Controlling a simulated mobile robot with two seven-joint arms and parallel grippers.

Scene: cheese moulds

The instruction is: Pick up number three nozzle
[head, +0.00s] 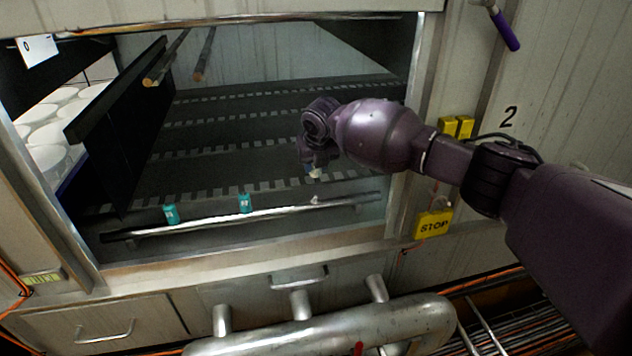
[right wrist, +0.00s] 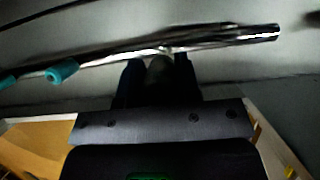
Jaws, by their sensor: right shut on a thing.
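The right gripper (head: 313,171) is inside the opening, above the right part of a metal bar. It is shut on a small pale, greyish piece, likely the nozzle; this nozzle (right wrist: 159,70) shows dimly between the dark fingers in the right wrist view. Its number cannot be read. Below it, a small pale stub (head: 315,200) sits bare on the bar (head: 280,209), apart from the held piece. Two teal nozzles, one at the left (head: 171,214) and one in the middle (head: 244,203), sit on the bar with small labels. My left gripper is not in view.
A metal frame edges the opening, with a dark slotted belt (head: 230,155) behind the bar. A black panel (head: 120,130) and white moulds (head: 48,160) stand at the left. A yellow STOP tag (head: 433,224) hangs at the right. Thick steel pipes (head: 330,325) run in front.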

